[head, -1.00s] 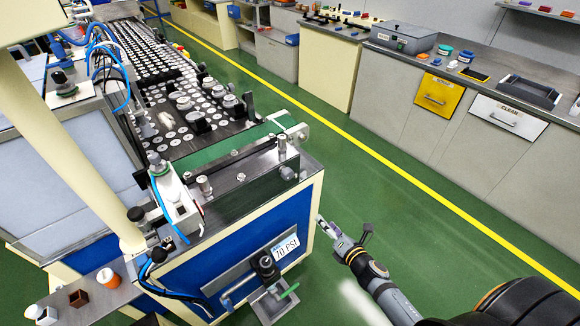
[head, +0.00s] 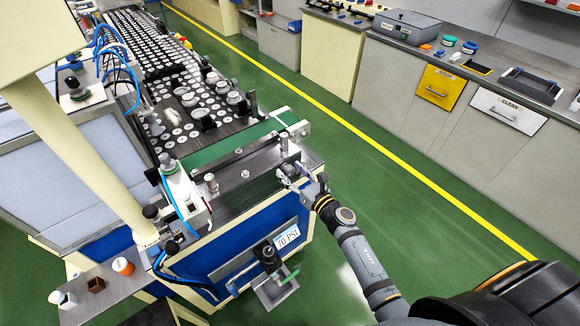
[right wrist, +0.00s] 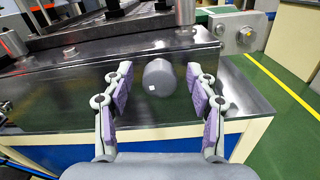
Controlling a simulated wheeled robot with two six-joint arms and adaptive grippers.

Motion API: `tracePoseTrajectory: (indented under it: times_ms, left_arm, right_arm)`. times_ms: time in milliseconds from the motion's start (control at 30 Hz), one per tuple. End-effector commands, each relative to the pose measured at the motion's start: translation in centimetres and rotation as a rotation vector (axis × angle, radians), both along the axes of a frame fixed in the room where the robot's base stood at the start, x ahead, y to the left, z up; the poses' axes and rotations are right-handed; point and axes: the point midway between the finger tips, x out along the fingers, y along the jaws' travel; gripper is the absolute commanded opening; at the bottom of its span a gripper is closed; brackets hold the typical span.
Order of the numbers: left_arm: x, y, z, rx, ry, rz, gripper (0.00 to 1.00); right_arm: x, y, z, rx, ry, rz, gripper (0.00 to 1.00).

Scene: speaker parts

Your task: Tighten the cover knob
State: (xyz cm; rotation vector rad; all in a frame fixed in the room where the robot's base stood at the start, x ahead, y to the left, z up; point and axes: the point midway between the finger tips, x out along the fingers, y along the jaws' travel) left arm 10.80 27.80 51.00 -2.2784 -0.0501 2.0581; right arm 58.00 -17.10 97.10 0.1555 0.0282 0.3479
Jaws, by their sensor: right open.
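The grey cylindrical knob (right wrist: 159,78) sticks out of the dark metal cover (right wrist: 60,88) at the end of the conveyor. It has a small white square mark on it. My right gripper (right wrist: 160,98) is open, with one purple-padded finger on each side of the knob. In the right wrist view there is a gap between the pads and the knob. In the head view my right gripper (head: 298,184) is at the front right corner of the cover and partly hides the knob. My left gripper is not in view.
Two upright metal posts (head: 211,182) stand on top of the cover. A blue machine front (head: 225,260) with a 70 PSI sign lies below. The conveyor (head: 165,75) with several speaker parts runs behind. Green floor on the right is free up to the grey cabinets (head: 390,95).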

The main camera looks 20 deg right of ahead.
Motion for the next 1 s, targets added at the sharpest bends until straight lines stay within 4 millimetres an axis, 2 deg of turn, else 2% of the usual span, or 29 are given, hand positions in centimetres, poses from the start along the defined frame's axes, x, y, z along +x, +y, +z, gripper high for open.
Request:
tracePoseTrajectory:
  times_ms: [100, 367, 767, 1000]
  left_arm:
    - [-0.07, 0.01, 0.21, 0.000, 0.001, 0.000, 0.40]
    - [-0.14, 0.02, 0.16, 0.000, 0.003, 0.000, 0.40]
    - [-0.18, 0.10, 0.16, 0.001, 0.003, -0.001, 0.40]
    - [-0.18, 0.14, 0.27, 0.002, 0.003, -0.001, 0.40]
  right_arm:
    - [0.77, 0.32, 0.03, 0.001, 0.000, 0.000, 0.58]
    - [0.87, 0.35, -0.08, 0.001, 0.001, 0.000, 0.58]
    - [0.85, 0.33, -0.06, 0.001, 0.000, 0.000, 0.03]
    - [0.85, 0.31, -0.02, 0.021, 0.008, 0.000, 0.02]
